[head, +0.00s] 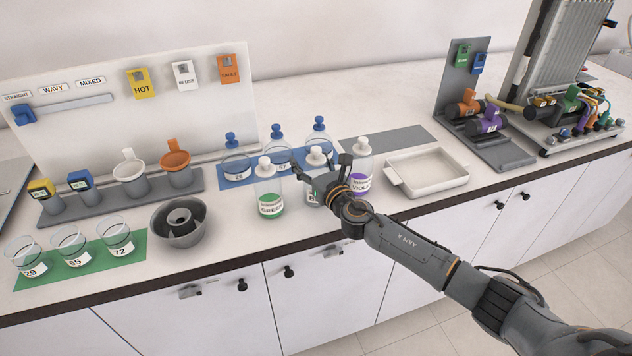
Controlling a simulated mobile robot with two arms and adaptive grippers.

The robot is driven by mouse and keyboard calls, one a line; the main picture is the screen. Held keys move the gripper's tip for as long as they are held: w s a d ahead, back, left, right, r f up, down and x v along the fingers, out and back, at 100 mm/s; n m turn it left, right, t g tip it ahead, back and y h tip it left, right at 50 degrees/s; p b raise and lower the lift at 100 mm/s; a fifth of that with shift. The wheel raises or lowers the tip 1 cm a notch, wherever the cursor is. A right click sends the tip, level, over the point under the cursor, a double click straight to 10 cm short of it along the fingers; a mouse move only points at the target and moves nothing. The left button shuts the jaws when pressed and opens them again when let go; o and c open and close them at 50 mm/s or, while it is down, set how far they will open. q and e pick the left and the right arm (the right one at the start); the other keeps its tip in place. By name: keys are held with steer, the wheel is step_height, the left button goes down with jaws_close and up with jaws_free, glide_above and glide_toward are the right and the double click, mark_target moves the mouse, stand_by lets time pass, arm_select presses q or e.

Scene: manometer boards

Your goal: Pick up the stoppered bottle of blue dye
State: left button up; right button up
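Three stoppered bottles stand in a row near the counter's front. The left one (270,190) has a green label reading GREEN, and the right one (363,160) has a violet label reading VIOLET. Between them stands the middle bottle (316,157) with a white stopper; my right gripper covers most of its label, so its colour cannot be read. My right gripper (320,163) is open at this bottle, its fingers spread to either side in the picture. Whether they touch the glass cannot be told. My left gripper is not in view.
Blue-stoppered flasks (236,158) stand on a blue mat behind the bottles. A white tray (428,170) is to the right. A grey ring-shaped bowl (178,222) and beakers (72,244) on a green mat are to the left. The dark counter edge (250,252) runs in front.

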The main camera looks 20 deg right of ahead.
steer(key=c, duration=0.6)
steer(key=shift+c, duration=0.4)
